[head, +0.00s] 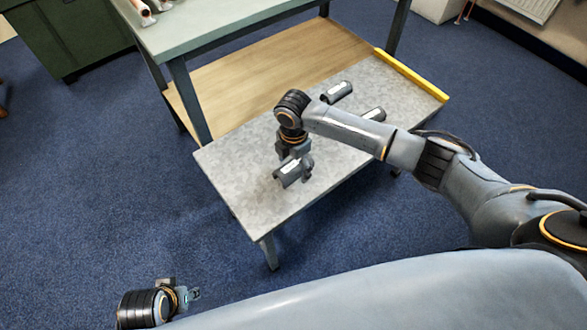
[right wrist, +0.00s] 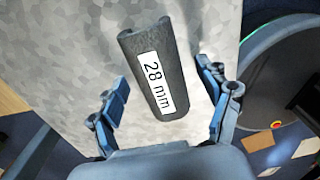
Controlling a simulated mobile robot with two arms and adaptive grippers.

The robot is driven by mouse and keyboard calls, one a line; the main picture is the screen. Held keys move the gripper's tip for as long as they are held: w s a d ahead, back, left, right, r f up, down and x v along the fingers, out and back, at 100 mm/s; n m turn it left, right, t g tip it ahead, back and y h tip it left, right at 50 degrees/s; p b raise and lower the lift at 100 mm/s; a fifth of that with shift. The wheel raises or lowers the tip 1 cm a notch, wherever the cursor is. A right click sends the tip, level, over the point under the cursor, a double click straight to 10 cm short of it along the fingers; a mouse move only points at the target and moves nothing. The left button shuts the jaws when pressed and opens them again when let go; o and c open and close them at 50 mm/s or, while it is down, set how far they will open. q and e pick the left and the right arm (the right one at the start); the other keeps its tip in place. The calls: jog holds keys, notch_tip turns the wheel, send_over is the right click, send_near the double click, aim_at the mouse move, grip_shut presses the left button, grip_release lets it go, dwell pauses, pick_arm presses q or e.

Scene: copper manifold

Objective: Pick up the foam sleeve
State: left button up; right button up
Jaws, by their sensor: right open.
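A dark grey foam sleeve (head: 289,174) lies on the grey low table (head: 240,198), near its left end. In the right wrist view the sleeve (right wrist: 151,70) shows a white label reading "28 mm". My right gripper (head: 295,158) is over this sleeve and points down. In the right wrist view my right gripper (right wrist: 162,78) is open, with one finger on each side of the sleeve and visible gaps between. My left gripper (head: 190,295) is low at the bottom left, away from the table; its jaws are too small to judge.
Two more grey sleeves with white labels, one farther back (head: 337,91) and one partly behind my arm (head: 374,114), lie on the table. A yellow strip (head: 412,75) edges its right end. A workbench (head: 205,28) with copper pipes (head: 146,14) stands behind. Blue carpet is clear in front.

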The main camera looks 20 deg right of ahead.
jog(key=shift+f, duration=0.3)
jog(key=shift+c, duration=0.5)
jog(key=c, duration=1)
jog(key=shift+r, duration=0.1)
